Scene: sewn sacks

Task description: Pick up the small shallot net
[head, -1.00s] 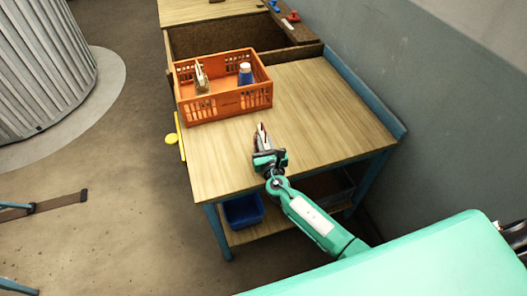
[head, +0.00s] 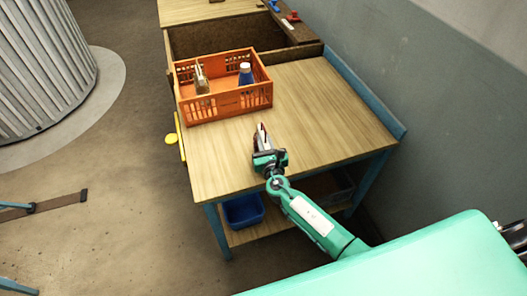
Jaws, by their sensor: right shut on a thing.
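My right gripper (head: 262,138) is over the front part of the wooden table, in front of the orange crate. It is shut on a small dark reddish thing, probably the shallot net, which is mostly hidden between the fingers. I cannot tell whether it touches the table top. My left gripper is not in view.
The orange crate (head: 230,101) stands on the table (head: 325,110) and holds a blue bottle with a white cap (head: 246,76) and a pale packet (head: 201,80). A blue bin (head: 243,210) sits on the lower shelf. The table's right side is clear.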

